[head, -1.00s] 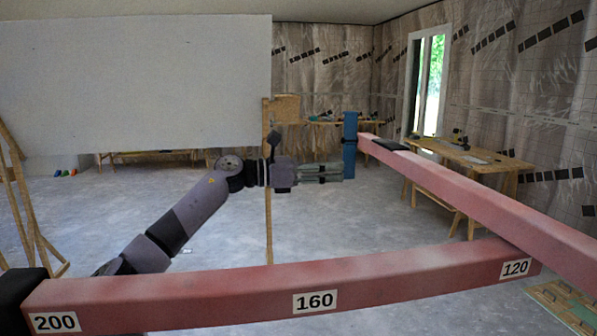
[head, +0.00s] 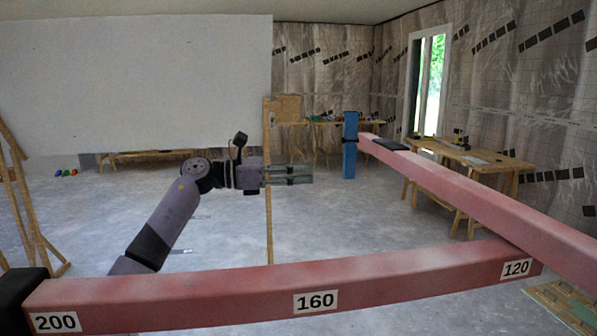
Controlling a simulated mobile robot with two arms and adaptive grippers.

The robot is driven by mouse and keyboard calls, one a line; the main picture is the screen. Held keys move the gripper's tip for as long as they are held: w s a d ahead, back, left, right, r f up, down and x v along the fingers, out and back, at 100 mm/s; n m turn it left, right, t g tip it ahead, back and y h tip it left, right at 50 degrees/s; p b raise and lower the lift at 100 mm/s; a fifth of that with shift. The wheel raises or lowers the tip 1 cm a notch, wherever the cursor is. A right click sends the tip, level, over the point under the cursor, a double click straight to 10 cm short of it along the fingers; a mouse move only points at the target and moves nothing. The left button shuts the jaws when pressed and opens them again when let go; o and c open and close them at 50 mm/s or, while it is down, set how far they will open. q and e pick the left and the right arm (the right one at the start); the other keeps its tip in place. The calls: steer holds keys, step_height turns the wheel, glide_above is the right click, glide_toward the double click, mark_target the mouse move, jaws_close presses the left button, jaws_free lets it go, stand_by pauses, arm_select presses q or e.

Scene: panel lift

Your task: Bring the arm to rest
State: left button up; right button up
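My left arm comes in from the lower left, behind the near red beam (head: 225,292). My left gripper (head: 311,174) points right, with two parallel grey fingers spread apart and nothing between them. It hangs in the air left of the blue upright (head: 349,150) at the far end of the other red beam (head: 480,193), with a clear gap between fingertips and upright. My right gripper is not in view.
A large pale panel (head: 130,85) fills the upper left. A thin wooden post (head: 268,225) stands by the gripper. Wooden trestles (head: 15,200) stand at left, and a workbench (head: 460,155) at right near the window. The floor between is clear.

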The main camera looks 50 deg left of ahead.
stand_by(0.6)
